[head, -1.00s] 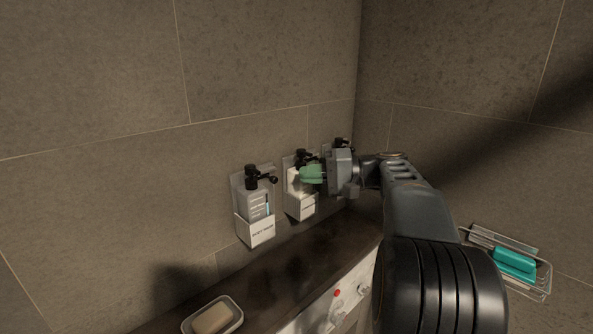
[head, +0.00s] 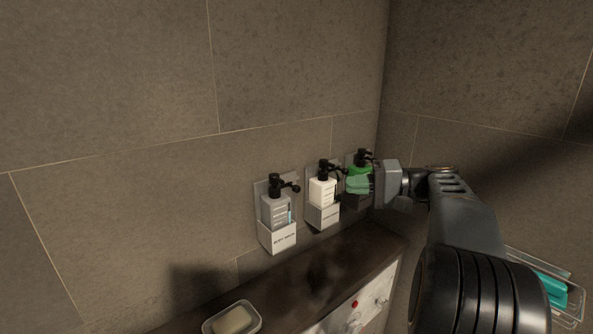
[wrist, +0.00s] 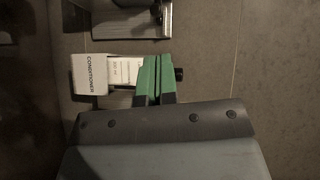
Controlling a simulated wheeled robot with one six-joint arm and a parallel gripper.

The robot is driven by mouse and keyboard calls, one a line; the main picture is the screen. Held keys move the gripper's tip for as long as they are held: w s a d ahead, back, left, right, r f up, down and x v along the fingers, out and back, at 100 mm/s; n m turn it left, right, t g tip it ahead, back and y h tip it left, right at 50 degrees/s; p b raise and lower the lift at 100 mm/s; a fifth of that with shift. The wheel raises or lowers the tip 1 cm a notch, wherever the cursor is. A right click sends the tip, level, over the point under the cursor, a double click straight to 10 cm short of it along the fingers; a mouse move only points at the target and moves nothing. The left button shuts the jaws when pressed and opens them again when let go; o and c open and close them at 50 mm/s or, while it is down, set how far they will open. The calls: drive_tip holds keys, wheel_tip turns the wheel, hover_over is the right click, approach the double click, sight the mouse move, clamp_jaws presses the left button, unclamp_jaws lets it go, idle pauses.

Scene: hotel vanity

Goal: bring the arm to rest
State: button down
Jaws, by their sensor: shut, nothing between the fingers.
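My gripper (head: 357,183) has pale green fingers and points left in the head view, in front of the rightmost wall dispenser. In the wrist view its two green fingers (wrist: 156,76) lie together, shut and empty. Behind them there is a white bottle (wrist: 125,70) in a white holder marked CONDITIONER (wrist: 89,75). The fingers overlap part of this bottle in that view; I cannot tell the gap. My arm (head: 465,220) reaches up from the lower right and bends left at the wrist.
Below is a dark counter (head: 290,285) with a soap dish (head: 255,322).

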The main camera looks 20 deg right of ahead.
drive_tip(key=s+f+m+g+h, duration=0.1)
drive_tip(key=f+h, duration=0.2)
drive_tip(key=f, duration=0.2)
drive_tip(key=s+a+f+m+g+h, duration=0.1)
drive_tip(key=f+h, duration=0.2)
drive_tip(key=f, duration=0.3)
drive_tip(key=s+a+f+m+g+h, duration=0.1)
drive_tip(key=s+f+m+h, duration=0.1)
drive_tip(key=f, duration=0.4)
drive_tip(key=shift+a+f+g+h, duration=0.1)
drive_tip(key=shift+f+g+h, duration=0.2)
drive_tip(key=shift+h, duration=0.1)
drive_tip(key=s+a+f+n+h, duration=0.2)
drive_tip(key=s+a+n+h, duration=0.1)
drive_tip(key=s+a+n, duration=0.1)
drive_tip(key=s+a+f+n+h, duration=0.2)
drive_tip(key=s+a+n, duration=0.2)
drive_tip(key=s+a, duration=0.2)
drive_tip(key=shift+s+a+f+h, duration=0.4)
drive_tip(key=shift+a, duration=0.15)
